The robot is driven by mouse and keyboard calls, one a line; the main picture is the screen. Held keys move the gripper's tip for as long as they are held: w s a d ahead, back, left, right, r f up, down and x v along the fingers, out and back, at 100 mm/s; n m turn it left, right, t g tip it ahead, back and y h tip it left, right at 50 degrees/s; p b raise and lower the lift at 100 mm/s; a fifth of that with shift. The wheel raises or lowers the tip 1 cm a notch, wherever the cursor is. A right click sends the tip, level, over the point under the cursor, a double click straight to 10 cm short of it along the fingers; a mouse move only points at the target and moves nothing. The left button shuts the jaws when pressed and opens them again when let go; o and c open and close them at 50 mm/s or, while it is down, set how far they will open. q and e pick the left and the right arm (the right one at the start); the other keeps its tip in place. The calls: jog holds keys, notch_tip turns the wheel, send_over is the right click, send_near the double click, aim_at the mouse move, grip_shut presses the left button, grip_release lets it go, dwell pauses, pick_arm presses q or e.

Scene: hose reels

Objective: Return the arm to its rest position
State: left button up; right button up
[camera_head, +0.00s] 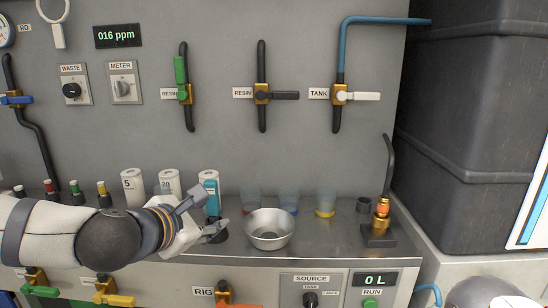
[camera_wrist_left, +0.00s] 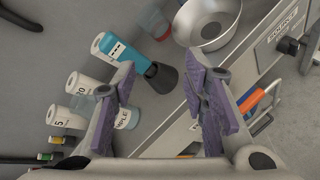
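My left gripper (camera_head: 208,214) reaches in from the left above the steel counter (camera_head: 330,258). In the left wrist view my gripper (camera_wrist_left: 160,84) has its two purple-padded fingers spread apart, and I see nothing held between them. My right gripper is in neither view.
A metal bowl (camera_head: 269,229) stands right of the gripper. White canisters (camera_head: 133,186) and small coloured-cap vials (camera_head: 76,193) stand behind my arm. Cups (camera_head: 325,204) and a brass fitting (camera_head: 381,217) stand to the right. Valves (camera_head: 262,95) line the wall.

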pick_arm(q)
jog(key=s+d+f+m+g+p, duration=0.25)
jog(key=s+f+m+g, duration=0.75)
jog(key=s+f, duration=1.4)
jog(key=s+a+f+m+g+y, duration=0.1)
jog(key=s+a+m, duration=0.3)
jog(key=s, duration=0.5)
jog(key=s+a+f+m+g+y, duration=0.1)
jog(key=s+a+f+m+g, duration=0.1)
jog(key=s+m, duration=0.3)
jog(key=s+a+f+m+g+y, duration=0.1)
jog(key=s+a+m, duration=0.4)
jog(key=s, duration=0.7)
jog(key=shift+s+a+f+g+y+p, duration=0.35)
jog(key=shift+f+g, duration=0.15)
jog(key=shift+f, duration=0.25)
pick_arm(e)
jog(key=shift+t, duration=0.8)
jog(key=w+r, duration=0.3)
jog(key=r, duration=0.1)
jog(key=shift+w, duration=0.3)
